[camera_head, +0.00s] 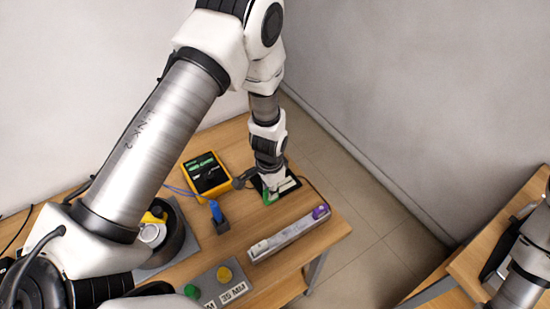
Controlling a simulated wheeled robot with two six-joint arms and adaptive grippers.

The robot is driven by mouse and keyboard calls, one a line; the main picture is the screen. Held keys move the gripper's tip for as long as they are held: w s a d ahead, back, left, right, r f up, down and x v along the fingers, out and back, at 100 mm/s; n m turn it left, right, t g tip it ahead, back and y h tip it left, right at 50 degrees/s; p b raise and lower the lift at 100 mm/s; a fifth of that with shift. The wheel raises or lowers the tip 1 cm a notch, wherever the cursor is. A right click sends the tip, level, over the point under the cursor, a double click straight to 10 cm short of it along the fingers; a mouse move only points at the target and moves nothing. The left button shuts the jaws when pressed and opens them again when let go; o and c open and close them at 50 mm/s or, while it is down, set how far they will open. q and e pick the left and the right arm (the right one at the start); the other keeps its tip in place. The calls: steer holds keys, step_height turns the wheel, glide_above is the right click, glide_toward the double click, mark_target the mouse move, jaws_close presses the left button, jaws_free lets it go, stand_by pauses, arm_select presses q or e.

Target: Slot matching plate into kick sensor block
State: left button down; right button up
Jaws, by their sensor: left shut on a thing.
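My left gripper (271,190) reaches down over the far right of the table, at a dark pad (262,181). It is shut on a small piece mostly hidden by the fingers; a green part (267,199) shows beside the fingertips. I cannot tell whether this piece touches the pad. A long grey block (285,236) with a purple knob (320,212) at its right end lies nearer, apart from the gripper. Labelled plates (232,293), one reading "25 MM", lie at the front with a yellow disc (224,274) and a green disc (192,291). My right gripper is not in view.
A yellow meter (207,175) with a lit screen and cable stands left of the gripper. A blue-handled tool (215,209) stands in a dark holder. A dark bowl (177,245) sits partly behind my left arm. The table's right edge is close to the grey block.

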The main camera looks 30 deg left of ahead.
arm_select(q)
steer(key=w+a+b, duration=0.1)
steer(key=w+a, duration=0.1)
steer(key=w, duration=0.2)
steer(key=w+a+f+b, duration=0.1)
steer(key=w+a+b, duration=0.1)
steer(key=w, duration=0.1)
steer(key=w+a+b, duration=0.1)
steer(key=w+a, duration=0.1)
steer(key=w, duration=0.2)
steer(key=shift+w+f+b, duration=0.3)
steer(key=shift+f+b, duration=0.05)
steer(key=shift+f, duration=0.05)
steer(key=shift+w+f, duration=0.1)
steer(key=shift+w, duration=0.1)
step_height(320, 180, down, 4)
steer(key=shift+r+b, duration=0.25)
steer(key=shift+b, duration=1)
steer(key=shift+r, duration=0.15)
steer(key=c, duration=1.1)
jaws_free()
steer(key=shift+c, duration=0.2)
